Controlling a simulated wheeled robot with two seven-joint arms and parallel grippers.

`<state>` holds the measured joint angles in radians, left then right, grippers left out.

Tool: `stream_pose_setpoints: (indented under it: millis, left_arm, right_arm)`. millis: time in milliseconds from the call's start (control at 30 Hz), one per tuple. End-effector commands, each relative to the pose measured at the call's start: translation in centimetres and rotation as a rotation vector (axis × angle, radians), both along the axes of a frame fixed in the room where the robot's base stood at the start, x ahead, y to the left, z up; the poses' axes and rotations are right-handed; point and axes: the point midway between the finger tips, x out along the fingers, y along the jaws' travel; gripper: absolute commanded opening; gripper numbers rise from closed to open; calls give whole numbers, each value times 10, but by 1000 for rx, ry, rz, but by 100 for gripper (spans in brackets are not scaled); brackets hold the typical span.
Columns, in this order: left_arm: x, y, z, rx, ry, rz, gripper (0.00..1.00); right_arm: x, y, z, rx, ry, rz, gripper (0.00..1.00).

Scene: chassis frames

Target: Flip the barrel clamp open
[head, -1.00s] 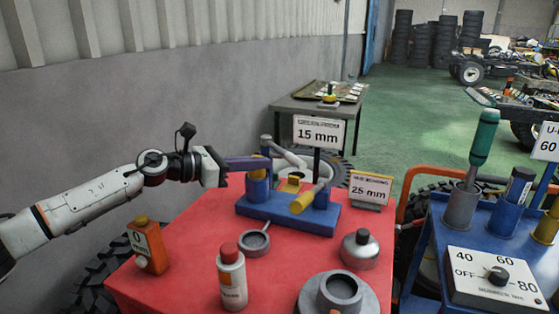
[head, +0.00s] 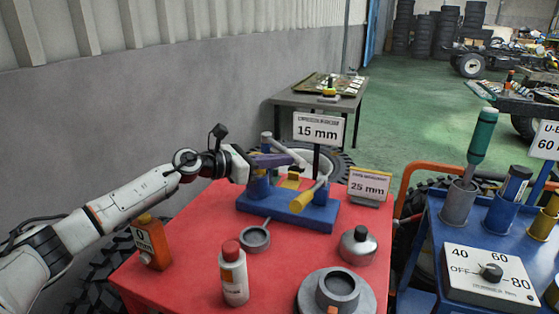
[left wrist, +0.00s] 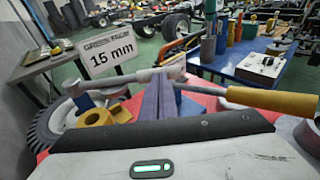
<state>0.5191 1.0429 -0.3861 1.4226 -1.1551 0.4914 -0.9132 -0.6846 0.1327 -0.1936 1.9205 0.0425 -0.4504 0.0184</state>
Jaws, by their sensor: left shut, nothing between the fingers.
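The barrel clamp stands on a blue base (head: 275,208) at the back of the red table, with blue posts and yellow parts. A lever with a yellow handle (head: 306,197) slants down toward the front over the base. A grey bar (head: 288,150) crosses behind it. In the left wrist view the yellow handle (left wrist: 272,100) reaches right, and the grey bar (left wrist: 125,80) crosses behind the fingertips. My left gripper (head: 284,159) has purple fingers, shut and empty, at the clamp's upper left by the grey bar. Whether they touch it, I cannot tell. My right gripper is not in view.
On the red table (head: 200,215) stand an orange box (head: 152,243), a red-capped bottle (head: 233,275), a small grey ring cup (head: 254,239), a metal jar (head: 358,246) and a round grey fixture (head: 337,293). A 15 mm sign (head: 318,128) rises behind the clamp. A blue cart (head: 425,265) is at right.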

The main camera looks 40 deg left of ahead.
Motion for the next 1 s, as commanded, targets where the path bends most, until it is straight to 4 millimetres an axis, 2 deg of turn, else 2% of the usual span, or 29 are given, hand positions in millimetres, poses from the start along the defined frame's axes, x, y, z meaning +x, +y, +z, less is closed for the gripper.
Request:
stream_pose_setpoints:
  millis: [167, 300, 400, 800, 1000]
  left_arm:
    - [26, -20, 4, -6, -4, -2, 0]
    - [50, -31, 1, -3, -4, -2, 0]
    - [60, -34, 0, -4, -3, -1, 0]
    - [66, -38, 1, -2, -2, -3, 0]
    - [61, -41, 6, -2, -3, -9, 0]
  right_arm:
    - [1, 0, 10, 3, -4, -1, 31]
    - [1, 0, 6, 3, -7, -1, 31]
    - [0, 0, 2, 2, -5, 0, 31]
    - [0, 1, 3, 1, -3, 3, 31]
    - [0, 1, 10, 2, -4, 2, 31]
